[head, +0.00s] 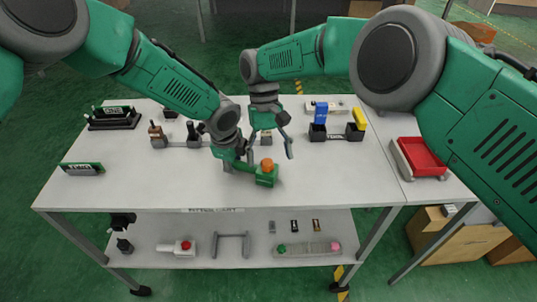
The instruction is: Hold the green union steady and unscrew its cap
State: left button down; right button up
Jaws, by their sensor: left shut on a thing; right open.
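The green union (266,180) stands near the middle of the white table, with an orange cap (267,164) on its top. My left gripper (247,171) reaches in from the left, low beside the union, and is shut on the union's body; the exact finger contact is small and partly hidden. My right gripper (270,145) is open, pointing down just above and behind the cap. Its fingers are spread apart and do not visibly hold the cap.
Dark holders with a blue block (321,112) and a yellow block (358,119) stand at the back right. A red tray (424,155) is farther right. The front tabletop is clear.

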jog(key=shift+a+r, duration=0.1)
jog(key=shift+a, duration=0.15)
